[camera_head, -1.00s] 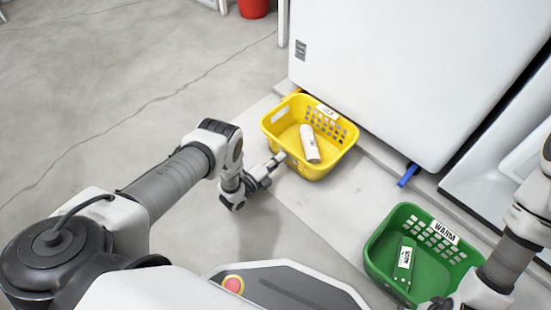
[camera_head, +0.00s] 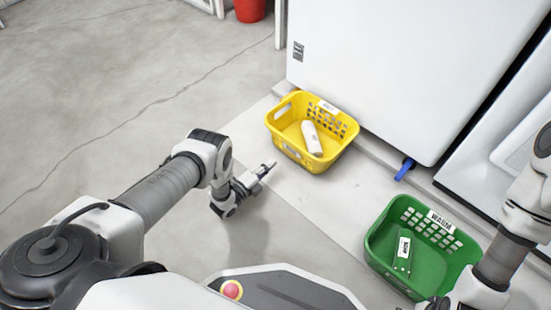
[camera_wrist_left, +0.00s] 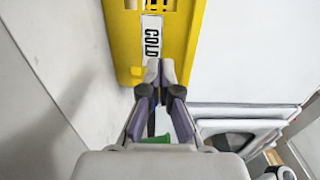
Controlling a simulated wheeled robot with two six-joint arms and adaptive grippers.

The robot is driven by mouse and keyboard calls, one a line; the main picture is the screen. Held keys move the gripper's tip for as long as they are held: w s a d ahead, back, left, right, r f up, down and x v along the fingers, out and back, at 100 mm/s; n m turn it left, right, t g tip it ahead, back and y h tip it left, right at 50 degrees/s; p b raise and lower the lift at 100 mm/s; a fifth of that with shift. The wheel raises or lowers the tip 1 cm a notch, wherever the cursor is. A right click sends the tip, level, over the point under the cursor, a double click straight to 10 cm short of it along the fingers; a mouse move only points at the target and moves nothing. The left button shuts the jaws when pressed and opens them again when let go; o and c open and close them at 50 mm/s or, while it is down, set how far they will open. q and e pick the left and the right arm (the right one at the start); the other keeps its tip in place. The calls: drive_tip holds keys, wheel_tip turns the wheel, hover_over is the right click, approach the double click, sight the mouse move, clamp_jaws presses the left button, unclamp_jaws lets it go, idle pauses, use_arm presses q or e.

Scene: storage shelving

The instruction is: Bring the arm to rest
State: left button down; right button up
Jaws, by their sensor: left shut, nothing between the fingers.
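My left gripper (camera_head: 268,167) is shut and empty, left of and below the yellow basket in the head view, apart from it. In the left wrist view its closed fingers (camera_wrist_left: 161,75) show in front of the yellow basket's COLD label. My left arm (camera_head: 165,190) reaches in from the left, bent at the wrist. My right arm (camera_head: 497,262) comes in at the right edge beside the green basket. Its gripper is mostly cut off at the bottom edge, so its fingers cannot be made out.
The yellow basket (camera_head: 277,135) holds a white bottle (camera_head: 311,138) and stands by a white cabinet (camera_head: 375,70). The green basket (camera_head: 377,250), labelled WARM, holds a green item with a white label (camera_head: 403,250). A red bucket (camera_head: 250,9) stands far back. The floor at left is clear.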

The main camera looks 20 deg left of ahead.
use_arm(q)
drive_tip(key=p+v, duration=0.2)
drive_tip(key=v, duration=0.4)
drive_tip(key=shift+s+p, duration=0.15)
drive_tip(key=shift+p, duration=0.15)
drive_tip(key=shift+s+a+f, duration=0.1)
drive_tip(key=shift+s, duration=0.1)
